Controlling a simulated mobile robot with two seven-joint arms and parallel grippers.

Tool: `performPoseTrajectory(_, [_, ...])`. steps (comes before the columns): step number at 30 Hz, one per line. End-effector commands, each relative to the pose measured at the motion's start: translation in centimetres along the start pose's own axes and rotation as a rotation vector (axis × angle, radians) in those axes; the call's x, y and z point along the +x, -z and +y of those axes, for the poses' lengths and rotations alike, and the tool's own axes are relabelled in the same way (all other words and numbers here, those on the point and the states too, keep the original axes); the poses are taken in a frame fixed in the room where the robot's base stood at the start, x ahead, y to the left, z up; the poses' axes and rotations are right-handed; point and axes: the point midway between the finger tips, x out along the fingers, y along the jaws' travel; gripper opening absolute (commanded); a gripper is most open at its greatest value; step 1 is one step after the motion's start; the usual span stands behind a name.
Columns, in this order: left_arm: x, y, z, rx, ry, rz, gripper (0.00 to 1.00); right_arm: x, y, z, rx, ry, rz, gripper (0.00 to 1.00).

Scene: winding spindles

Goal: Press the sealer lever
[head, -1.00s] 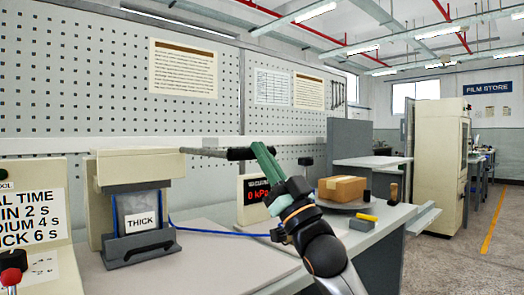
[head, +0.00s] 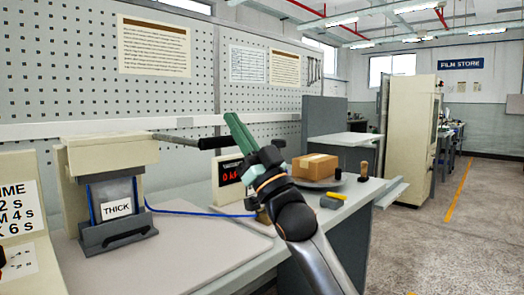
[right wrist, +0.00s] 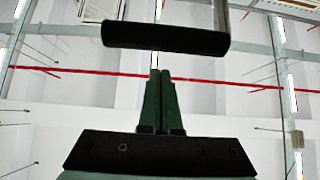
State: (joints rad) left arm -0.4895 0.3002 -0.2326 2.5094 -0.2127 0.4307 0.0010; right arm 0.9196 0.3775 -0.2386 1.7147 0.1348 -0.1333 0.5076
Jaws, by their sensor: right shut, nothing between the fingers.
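The sealer (head: 110,152) is a cream and grey machine on the bench at the left in the head view. A pouch labelled THICK (head: 116,208) stands in its front. Its lever, a grey rod with a black handle (head: 217,142), sticks out to the right, roughly level. My right gripper (head: 231,118) has green fingers, shut and empty, with their tips above the handle's outer end in the head view. In the right wrist view the handle (right wrist: 165,38) lies across, beyond the shut fingertips (right wrist: 161,72); I cannot tell whether they touch. My left gripper is not in view.
A display box (head: 230,178) stands behind my right arm, partly hidden. A blue cable (head: 190,212) runs along the bench. The bench front (head: 195,240) is clear.

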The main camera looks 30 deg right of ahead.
Motion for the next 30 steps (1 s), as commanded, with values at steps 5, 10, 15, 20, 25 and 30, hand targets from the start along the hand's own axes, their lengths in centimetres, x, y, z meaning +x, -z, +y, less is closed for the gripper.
performPoseTrajectory(5, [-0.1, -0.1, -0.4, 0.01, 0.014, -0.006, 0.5, -3.7, -0.4, 0.0, 0.0, -0.001, 0.0, 0.0])
performPoseTrajectory(10, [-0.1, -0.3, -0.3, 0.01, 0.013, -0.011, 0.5, -6.6, -0.4, 0.0, -0.001, 0.0, 0.003, 0.0])
performPoseTrajectory(15, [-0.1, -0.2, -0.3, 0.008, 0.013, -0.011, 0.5, -8.8, -0.5, 0.0, -0.001, 0.001, 0.006, 0.0])
performPoseTrajectory(20, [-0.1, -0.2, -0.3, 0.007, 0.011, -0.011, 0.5, -9.8, -0.4, 0.0, -0.002, 0.001, 0.007, 0.0])
performPoseTrajectory(25, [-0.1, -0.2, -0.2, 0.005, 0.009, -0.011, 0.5, -10.0, -0.4, 0.0, -0.002, 0.001, 0.009, 0.0])
performPoseTrajectory(30, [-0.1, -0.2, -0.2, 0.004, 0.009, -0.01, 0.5, -10.0, -0.4, 0.0, -0.002, 0.001, 0.009, 0.0])
